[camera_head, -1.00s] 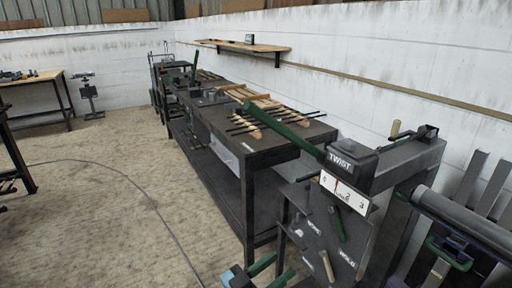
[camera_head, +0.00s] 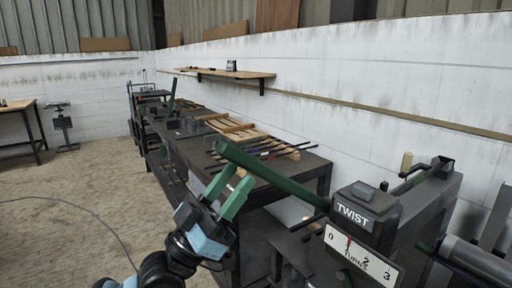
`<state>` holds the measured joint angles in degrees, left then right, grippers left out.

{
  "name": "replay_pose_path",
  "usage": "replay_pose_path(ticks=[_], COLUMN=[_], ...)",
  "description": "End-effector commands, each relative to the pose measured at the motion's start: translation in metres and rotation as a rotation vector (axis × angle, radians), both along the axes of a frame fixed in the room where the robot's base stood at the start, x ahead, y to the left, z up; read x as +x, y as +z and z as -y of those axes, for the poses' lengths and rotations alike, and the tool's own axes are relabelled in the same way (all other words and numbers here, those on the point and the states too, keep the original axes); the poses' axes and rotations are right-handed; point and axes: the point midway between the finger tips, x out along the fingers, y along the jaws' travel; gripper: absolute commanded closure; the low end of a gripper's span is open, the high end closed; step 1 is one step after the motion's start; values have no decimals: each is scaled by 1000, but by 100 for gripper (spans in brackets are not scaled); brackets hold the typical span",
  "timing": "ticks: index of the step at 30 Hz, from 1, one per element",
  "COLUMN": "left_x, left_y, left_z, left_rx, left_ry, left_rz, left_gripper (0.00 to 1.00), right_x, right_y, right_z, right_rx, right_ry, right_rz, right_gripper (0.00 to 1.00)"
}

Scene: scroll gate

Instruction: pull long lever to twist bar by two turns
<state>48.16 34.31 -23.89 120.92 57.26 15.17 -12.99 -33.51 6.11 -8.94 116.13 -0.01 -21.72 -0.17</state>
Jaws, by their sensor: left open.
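The long green lever (camera_head: 272,175) slopes from its raised free end at upper left down to the black box labelled TWIST (camera_head: 356,213). A white TURNS scale (camera_head: 360,257) below it carries the marks 0, 2 and 3. Its red pointer stands between 0 and 2. My left gripper (camera_head: 238,176) has its two green fingers apart, pointing up just below the lever's free end. Nothing shows between the fingers; I cannot tell whether they touch the lever. My right gripper is not in view.
A dark workbench (camera_head: 320,168) with rods and wooden pieces stands behind the lever. A wall shelf (camera_head: 225,73) hangs above. A grey roller (camera_head: 480,258) is at lower right. The floor (camera_head: 75,190) at left is mostly open, with a cable across it.

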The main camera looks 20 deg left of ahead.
Motion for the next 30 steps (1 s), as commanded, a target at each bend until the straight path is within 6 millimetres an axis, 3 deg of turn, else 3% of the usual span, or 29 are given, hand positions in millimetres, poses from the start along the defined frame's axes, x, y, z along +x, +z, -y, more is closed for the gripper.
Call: replay_pose_path(ticks=[9,15,27,30], left_x=[24,37,41,41], left_y=[36,50,52,52], left_z=[20,29,32,32], left_rx=[-1,-1,1,1], left_ry=[-1,0,0,0], left_rz=[6,3,-1,-1], left_gripper=[58,58,58,71], right_x=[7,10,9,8], right_y=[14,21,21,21], right_z=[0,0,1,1], right_rx=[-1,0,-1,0], right_ry=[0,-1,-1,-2], right_rz=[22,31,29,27], right_gripper=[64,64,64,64])
